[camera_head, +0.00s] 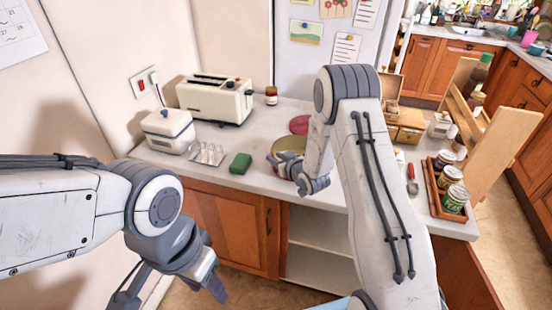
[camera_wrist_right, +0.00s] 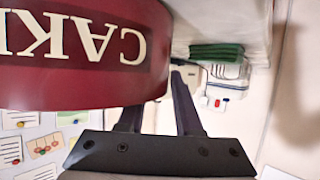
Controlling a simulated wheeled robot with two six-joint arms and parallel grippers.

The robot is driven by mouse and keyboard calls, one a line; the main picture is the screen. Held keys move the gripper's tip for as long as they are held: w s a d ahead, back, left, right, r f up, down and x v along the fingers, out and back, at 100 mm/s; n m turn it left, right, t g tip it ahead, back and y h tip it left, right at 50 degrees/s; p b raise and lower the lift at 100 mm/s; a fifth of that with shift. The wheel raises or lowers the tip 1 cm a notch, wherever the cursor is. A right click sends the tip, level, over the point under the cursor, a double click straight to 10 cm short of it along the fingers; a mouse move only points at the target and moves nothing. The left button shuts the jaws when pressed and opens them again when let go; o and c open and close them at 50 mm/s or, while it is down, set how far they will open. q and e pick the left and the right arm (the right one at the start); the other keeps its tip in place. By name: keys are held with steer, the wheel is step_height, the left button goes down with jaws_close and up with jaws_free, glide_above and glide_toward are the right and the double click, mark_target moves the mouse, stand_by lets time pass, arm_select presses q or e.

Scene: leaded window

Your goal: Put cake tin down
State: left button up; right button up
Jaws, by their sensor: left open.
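The cake tin (camera_wrist_right: 75,60) is dark red with pale lettering and fills the upper left of the right wrist view, upside down there. In the head view its round olive-gold top (camera_head: 288,146) shows at the counter, partly hidden behind my right gripper (camera_head: 283,172). In the right wrist view my right gripper (camera_wrist_right: 158,90) has one finger outside the tin and the other passing behind its wall, so the rim lies between them. Whether the tin's base touches the counter is hidden. My left gripper (camera_head: 170,298) is open and empty, low in front of the cabinet.
A wooden tray of jars (camera_head: 447,190) stands right. Clear counter lies between sponge and tin.

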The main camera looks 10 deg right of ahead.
steer(key=shift+r, duration=0.1)
steer(key=shift+s, duration=0.1)
steer(key=b+v, duration=0.3)
steer(key=v, duration=0.9)
steer(key=s+a+r+n+g+h, duration=0.1)
steer(key=s+a+r+n+g, duration=0.15)
steer(key=s+a+g, duration=0.75)
steer(key=s+a+r+n+g, duration=0.1)
steer(key=s+a+r, duration=0.1)
steer(key=s, duration=0.9)
steer(key=s+a+r+n+g+h, duration=0.1)
steer(key=s+a+r+g, duration=0.1)
steer(key=s, duration=0.9)
steer(key=shift+a, duration=0.8)
steer(key=shift+s, duration=0.1)
